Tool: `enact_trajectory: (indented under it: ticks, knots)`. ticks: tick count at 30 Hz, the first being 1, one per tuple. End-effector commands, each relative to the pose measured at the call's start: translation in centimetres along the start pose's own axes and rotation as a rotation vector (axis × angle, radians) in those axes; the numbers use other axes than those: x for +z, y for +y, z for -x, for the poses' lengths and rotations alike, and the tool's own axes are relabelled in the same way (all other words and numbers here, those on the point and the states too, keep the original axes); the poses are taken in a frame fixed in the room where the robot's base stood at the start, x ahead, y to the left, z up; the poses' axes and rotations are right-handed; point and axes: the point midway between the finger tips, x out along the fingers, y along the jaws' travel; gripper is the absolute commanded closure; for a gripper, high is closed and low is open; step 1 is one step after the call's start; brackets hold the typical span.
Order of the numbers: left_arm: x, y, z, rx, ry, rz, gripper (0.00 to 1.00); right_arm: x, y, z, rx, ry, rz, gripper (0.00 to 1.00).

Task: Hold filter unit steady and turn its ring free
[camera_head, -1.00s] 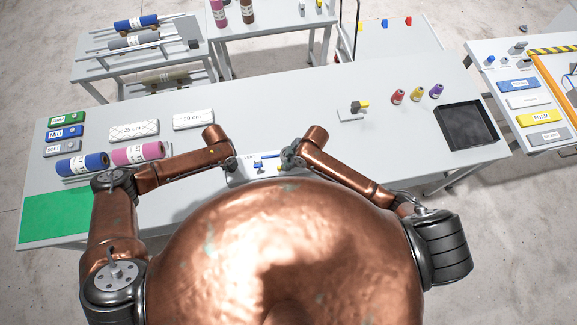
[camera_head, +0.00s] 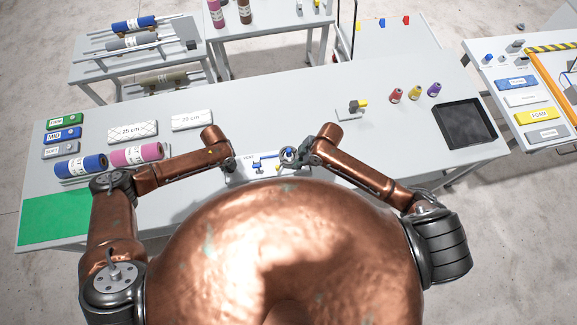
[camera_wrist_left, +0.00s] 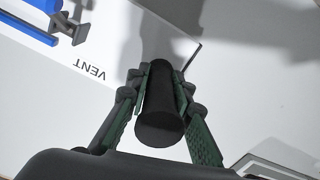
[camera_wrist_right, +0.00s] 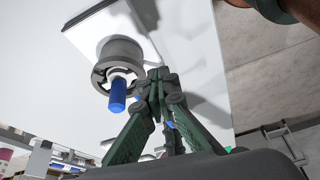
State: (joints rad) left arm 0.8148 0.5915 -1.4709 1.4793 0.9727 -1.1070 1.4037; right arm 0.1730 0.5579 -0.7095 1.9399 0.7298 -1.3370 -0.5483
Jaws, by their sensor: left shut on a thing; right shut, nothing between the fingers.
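The filter unit (camera_head: 247,179) is a white plate with blue piping (camera_head: 268,156) at the front edge of the table, marked VENT in the left wrist view (camera_wrist_left: 110,45). Its round grey ring (camera_head: 288,155) is at the right end; in the right wrist view the ring (camera_wrist_right: 119,52) surrounds a white hub with a blue stem (camera_wrist_right: 118,95). My left gripper (camera_head: 230,164) is shut on a black cylindrical handle (camera_wrist_left: 160,118) at the unit's left end. My right gripper (camera_wrist_right: 160,76) is shut and empty just beside the ring, to its right in the head view (camera_head: 304,155).
Blue and pink rolls (camera_head: 136,155), labelled blocks (camera_head: 62,135) and white pads (camera_head: 132,131) lie at the left. A small fixture (camera_head: 352,109), thread spools (camera_head: 415,91) and a black tray (camera_head: 466,125) stand at the right. The table behind the unit is clear.

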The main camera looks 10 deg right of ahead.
Motion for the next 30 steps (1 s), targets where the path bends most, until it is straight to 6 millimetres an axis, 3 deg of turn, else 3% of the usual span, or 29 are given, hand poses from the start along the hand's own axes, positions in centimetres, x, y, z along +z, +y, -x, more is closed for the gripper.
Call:
enact_trajectory:
  ticks: [3, 9, 15, 23, 24, 30]
  knots:
    - [0.4, 0.1, -0.3, 0.0, -0.006, -0.001, 1.0, 0.2, 0.0, 2.8, 0.002, -0.003, 0.001, 1.0]
    - [0.4, 0.1, -0.2, 0.0, -0.006, -0.002, 1.0, 0.1, -0.1, 6.0, 0.001, -0.003, 0.0, 1.0]
    - [0.4, 0.0, -0.2, 0.0, -0.006, -0.001, 1.0, 0.1, -0.2, 7.3, -0.001, -0.003, -0.001, 1.0]
    - [0.3, 0.0, -0.2, 0.0, -0.005, -0.001, 1.0, 0.1, -0.2, 7.4, -0.001, -0.003, -0.002, 1.0]
    - [0.3, 0.0, -0.2, 0.0, -0.005, -0.001, 0.77, 0.1, -0.2, 7.3, -0.001, -0.003, -0.002, 1.0]
    - [0.2, 0.0, -0.1, 0.0, -0.003, 0.0, 0.63, 0.1, -0.2, 7.3, -0.001, -0.003, -0.001, 1.0]
